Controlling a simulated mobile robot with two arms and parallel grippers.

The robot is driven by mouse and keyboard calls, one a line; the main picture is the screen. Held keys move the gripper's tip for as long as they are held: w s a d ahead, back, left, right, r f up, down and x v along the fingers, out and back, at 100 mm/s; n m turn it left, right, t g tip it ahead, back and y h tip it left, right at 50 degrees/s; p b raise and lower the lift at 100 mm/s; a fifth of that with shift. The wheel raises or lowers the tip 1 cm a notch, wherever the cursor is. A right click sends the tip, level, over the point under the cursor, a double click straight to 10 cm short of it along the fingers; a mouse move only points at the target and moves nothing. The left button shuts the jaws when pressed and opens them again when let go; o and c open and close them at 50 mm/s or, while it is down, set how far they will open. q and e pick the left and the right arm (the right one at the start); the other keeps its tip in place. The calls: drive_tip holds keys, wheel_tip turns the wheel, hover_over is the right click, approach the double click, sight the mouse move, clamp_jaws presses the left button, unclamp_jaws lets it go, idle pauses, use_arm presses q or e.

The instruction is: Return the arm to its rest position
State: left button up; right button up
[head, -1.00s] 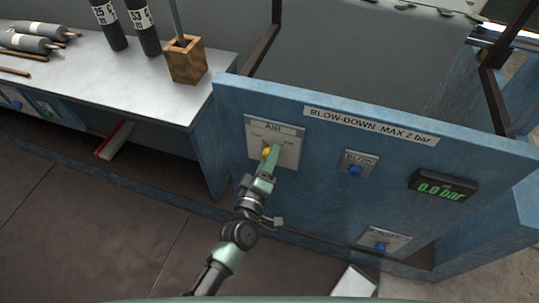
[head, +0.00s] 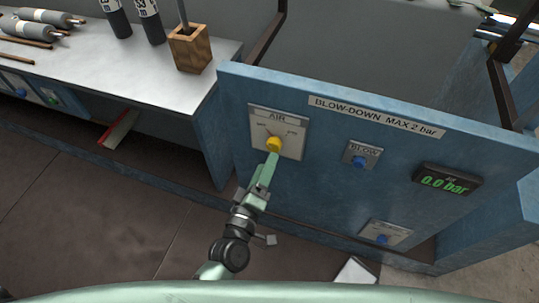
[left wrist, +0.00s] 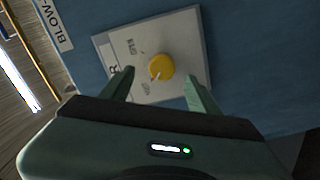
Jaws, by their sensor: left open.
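My left gripper (head: 269,161) is in front of the yellow AIR knob (head: 274,144) on the blue panel, just below it in the head view. In the left wrist view, the two fingers of the gripper (left wrist: 162,84) are spread apart, with nothing between them. The knob (left wrist: 161,67) shows beyond the fingertips, clear of them, on its pale plate (left wrist: 112,45). The knob's white pointer mark points toward the lower left there, nearer the lower label. My right gripper is not in view.
The blue panel (head: 236,110) carries a BLOW button (head: 358,161), a lower blue button (head: 383,239) and a display (head: 446,181) reading 0.0 bar. A bench (head: 110,75) at left bears a wooden holder (head: 190,50) and dark cylinders. Open floor (head: 110,215) lies at lower left.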

use_arm(q)
drive_tip(key=shift+s, duration=0.25)
idle(0.3)
drive_tip(key=s+a+f+m+g+y, duration=0.1)
drive_tip(key=s+a+f+m+g, duration=0.2)
drive_tip(key=f, duration=0.7)
drive_tip(key=s+a+f+m+g, duration=0.2)
drive_tip(key=s+f, duration=0.2)
drive_tip(key=f, duration=0.6)
drive_tip(key=s+a+f+m+g+y, duration=0.1)
drive_tip(key=s+a+f+m+g, duration=0.2)
drive_tip(key=f, duration=0.6)
drive_tip(key=s+a+f+m+g+y, duration=0.1)
drive_tip(key=s+a+f, duration=0.3)
drive_tip(key=s, duration=0.5)
drive_tip(key=s+a+f+m+g+y, duration=0.1)
drive_tip(key=s+a+f+g, duration=0.3)
drive_tip(key=s+f, duration=0.3)
drive_tip(key=s+a+f+m+g+y, duration=0.1)
drive_tip(key=s+a+f+g, duration=0.2)
drive_tip(key=s, duration=0.9)
wheel_tip(320, 180, down, 3)
drive_tip(key=shift+a+r+m+y+p, duration=0.1)
drive_tip(key=shift+a+m+y+p, duration=0.25)
drive_tip(key=shift+a, duration=0.9)
